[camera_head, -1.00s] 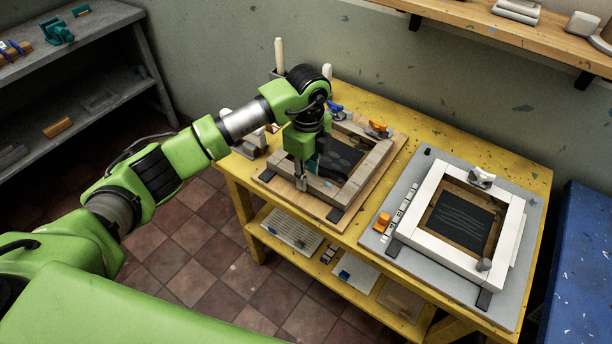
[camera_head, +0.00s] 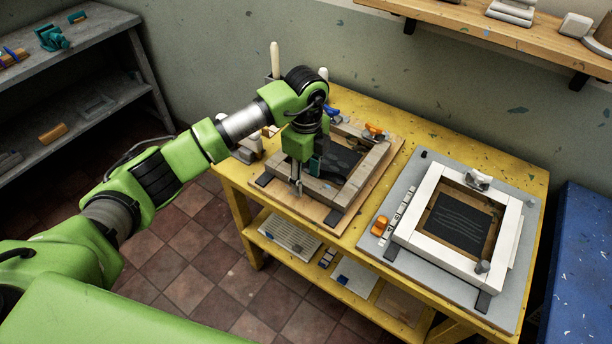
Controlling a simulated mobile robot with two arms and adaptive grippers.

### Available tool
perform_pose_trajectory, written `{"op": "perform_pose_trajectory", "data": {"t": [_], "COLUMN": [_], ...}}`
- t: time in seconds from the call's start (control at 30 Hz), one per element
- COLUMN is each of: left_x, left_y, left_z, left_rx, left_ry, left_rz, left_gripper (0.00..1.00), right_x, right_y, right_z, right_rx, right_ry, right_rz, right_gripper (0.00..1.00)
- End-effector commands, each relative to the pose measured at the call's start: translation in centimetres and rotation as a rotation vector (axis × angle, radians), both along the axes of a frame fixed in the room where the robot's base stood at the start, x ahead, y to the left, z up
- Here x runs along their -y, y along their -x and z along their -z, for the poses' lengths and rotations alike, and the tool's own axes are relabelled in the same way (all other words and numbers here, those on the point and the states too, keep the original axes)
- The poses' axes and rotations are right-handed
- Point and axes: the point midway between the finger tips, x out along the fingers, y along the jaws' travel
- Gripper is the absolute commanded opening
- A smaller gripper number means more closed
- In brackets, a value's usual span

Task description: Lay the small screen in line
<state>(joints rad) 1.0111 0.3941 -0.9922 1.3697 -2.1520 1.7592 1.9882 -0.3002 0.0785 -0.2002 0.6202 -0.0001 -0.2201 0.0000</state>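The small screen (camera_head: 368,166) is a grey-brown wooden frame with dark mesh, lying on a tan wooden board (camera_head: 389,168) at the left of the yellow table. My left gripper (camera_head: 298,190) points down at its near left edge. The fingers are small here, and I cannot tell whether they are open, or whether they touch the frame. My wrist hides the frame's left part. A larger white-framed screen (camera_head: 437,245) with dark mesh lies on a grey base (camera_head: 397,262) to the right. My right gripper is out of view.
The yellow table (camera_head: 430,140) has a lower shelf holding pads. A wooden wall shelf (camera_head: 480,22) is above, a grey shelf unit (camera_head: 100,50) at left and a blue surface (camera_head: 585,265) at right.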

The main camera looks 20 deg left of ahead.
Motion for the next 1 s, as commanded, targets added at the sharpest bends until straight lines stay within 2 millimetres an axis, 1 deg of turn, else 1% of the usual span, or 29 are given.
{"op": "perform_pose_trajectory", "data": {"t": [0.1, 0.13, 0.57, 0.67, 1.0], "left_x": [0.0, -0.1, 0.0, 0.0, -0.1], "left_y": [0.0, 0.1, 0.0, 0.0, 0.0], "left_z": [0.0, 0.2, 0.0, -0.5, -3.9], "left_rx": [-0.001, -0.003, -0.002, -0.001, -0.001], "left_ry": [0.0, -0.002, -0.001, 0.0, -0.001], "left_rz": [0.0, 0.0, 0.0, 0.0, 0.0], "left_gripper": [0.44, 0.41, 0.41, 0.41, 0.41], "right_x": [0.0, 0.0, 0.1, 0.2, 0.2], "right_y": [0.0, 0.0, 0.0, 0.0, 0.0], "right_z": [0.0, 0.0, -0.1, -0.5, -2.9], "right_rx": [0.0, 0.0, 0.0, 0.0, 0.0], "right_ry": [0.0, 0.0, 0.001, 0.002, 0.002], "right_rz": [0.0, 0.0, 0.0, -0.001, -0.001], "right_gripper": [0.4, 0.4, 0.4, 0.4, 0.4]}}
